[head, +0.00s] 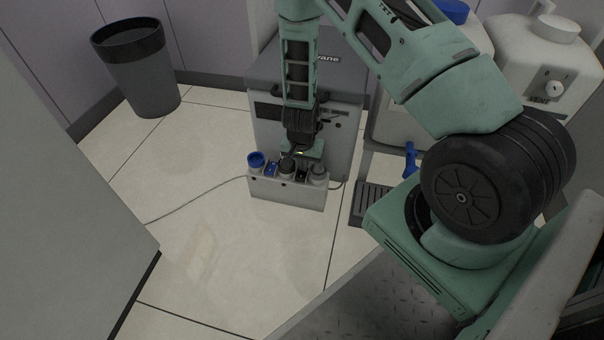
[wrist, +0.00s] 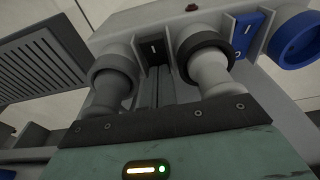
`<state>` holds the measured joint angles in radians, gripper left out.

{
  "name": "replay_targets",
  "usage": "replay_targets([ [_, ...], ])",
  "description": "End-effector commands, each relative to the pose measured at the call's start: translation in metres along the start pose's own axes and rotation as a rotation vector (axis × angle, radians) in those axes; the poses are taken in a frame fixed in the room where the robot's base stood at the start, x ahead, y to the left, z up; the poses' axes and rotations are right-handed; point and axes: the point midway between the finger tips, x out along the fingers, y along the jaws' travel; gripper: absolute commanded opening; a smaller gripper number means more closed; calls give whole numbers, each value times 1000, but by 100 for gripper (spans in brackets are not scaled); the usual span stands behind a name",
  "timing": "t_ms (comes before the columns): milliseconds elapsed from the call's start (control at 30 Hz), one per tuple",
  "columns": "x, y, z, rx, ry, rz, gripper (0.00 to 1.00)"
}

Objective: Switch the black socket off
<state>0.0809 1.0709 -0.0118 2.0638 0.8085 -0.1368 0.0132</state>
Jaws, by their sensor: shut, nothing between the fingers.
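The black socket (head: 287,169) sits in the middle of a light grey socket box (head: 290,192) on the floor. In the wrist view it is the dark ring (wrist: 203,44) with a grey cylinder at it. A black switch (head: 302,174) lies between it and the grey socket (head: 319,173). In the wrist view the black switch (wrist: 153,48) shows a white line mark near its top; its lower part is hidden by my fingers. My gripper (wrist: 160,88) is shut and empty, its fingertips pointing at the switch, between the two sockets. I cannot tell whether they touch it.
A blue socket (head: 256,160) and blue switch (head: 271,169) are at the box's left end. A grey cabinet (head: 345,125) stands close behind. A cable (head: 195,205) runs left over clear floor.

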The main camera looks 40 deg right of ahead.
Motion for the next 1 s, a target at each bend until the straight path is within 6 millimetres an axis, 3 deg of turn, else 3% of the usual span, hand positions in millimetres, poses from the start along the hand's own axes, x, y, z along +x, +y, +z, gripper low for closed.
replay_targets([
  [1000, -69, 0, -11, 0, 1, 0, 0],
])
